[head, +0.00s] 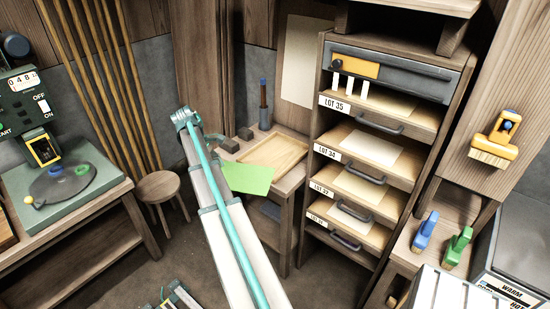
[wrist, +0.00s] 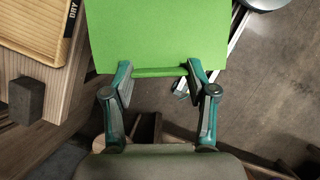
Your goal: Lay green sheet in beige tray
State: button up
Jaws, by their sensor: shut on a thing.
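The green sheet (head: 247,178) is held out flat in the air, just in front of the small wooden table. My gripper (wrist: 160,76) is shut on the sheet's near edge, and the sheet (wrist: 156,35) reaches away from the fingers in the wrist view. In the head view my arm hides the gripper. The beige tray (head: 274,151) lies on the table behind the sheet and looks empty. In the wrist view the tray (wrist: 32,28), with a DRY label, is at the upper left, apart from the sheet.
Dark blocks (head: 229,144) sit left of the tray, and a dark cup with a tool (head: 264,115) stands behind it. A tall rack of labelled shelves (head: 372,150) stands close on the right. A round stool (head: 162,187) is on the left.

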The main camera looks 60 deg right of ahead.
jog(key=s+d+r+n+t+h, duration=0.1)
jog(key=d+n+t+h, duration=0.2)
jog(key=d+n, duration=0.65)
jog(key=n+p, duration=0.3)
jog(key=p, duration=0.1)
send_near(265, 165)
jog(key=shift+s+d+f+t+p, duration=0.15)
jog(key=shift+d+f+t+p, duration=0.25)
jog(key=shift+d+f+p, duration=0.45)
jog(key=shift+s+d+f, duration=0.15)
jog(key=shift+d+f, duration=0.3)
jog(key=shift+d, duration=0.05)
jog(key=shift+f+p, duration=0.6)
jog(key=shift+f, duration=1)
jog(key=shift+f, duration=0.1)
jog(key=o, duration=0.9)
jog(key=shift+c, duration=0.2)
